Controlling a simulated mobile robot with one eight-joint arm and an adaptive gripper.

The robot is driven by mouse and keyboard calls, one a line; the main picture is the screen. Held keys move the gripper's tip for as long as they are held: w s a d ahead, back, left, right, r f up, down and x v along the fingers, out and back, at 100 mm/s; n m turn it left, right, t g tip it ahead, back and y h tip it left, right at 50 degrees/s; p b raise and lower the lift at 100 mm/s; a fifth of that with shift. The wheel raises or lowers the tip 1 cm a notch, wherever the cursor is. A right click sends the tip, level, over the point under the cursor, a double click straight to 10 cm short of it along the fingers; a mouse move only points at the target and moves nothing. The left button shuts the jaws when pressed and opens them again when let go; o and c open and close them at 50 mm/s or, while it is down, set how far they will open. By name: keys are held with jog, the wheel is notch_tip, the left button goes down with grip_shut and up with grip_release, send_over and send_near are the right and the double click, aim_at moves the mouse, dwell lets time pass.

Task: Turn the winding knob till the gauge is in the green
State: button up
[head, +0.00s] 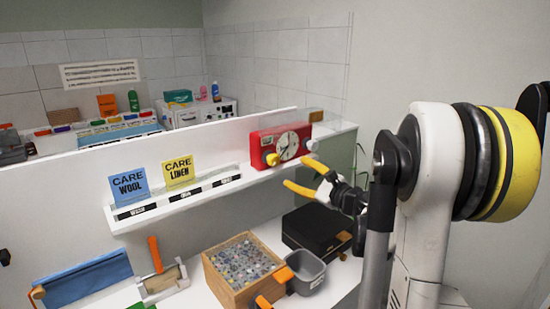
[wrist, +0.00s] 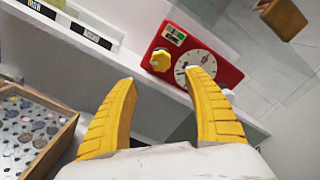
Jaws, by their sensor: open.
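The red device (head: 262,150) stands on the white shelf, with a round white dial (head: 288,146) on its front. It also shows in the wrist view (wrist: 222,69). A yellow winding knob (head: 272,159) sits on its lower left face; in the wrist view the knob (wrist: 160,60) is left of the dial. A small gauge window (wrist: 174,34) with some green lies above the knob; its needle is too small to read. My gripper (head: 301,175) is open and empty, in front of and apart from the device. In the wrist view its yellow fingers (wrist: 169,84) stand apart below the knob.
Blue (head: 129,183) and yellow (head: 179,171) care cards stand on the shelf to the left. Below are a wooden box of small pieces (head: 222,286), a grey bin (head: 306,272) and a black case (head: 314,229). The space between my gripper and the device looks clear.

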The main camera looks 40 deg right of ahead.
aim_at(276, 162)
jog(key=w+n, duration=0.4)
jog(key=n, duration=0.5)
jog(key=w+n+p, duration=0.1)
jog(key=w+n, duration=0.2)
jog(key=n, duration=0.6)
jog(key=w+a+n, duration=0.1)
jog(key=w+n, duration=0.3)
jog(key=n, duration=0.5)
jog(key=shift+w+n, duration=0.3)
jog(key=shift+p, duration=0.3)
jog(key=c, duration=1.2)
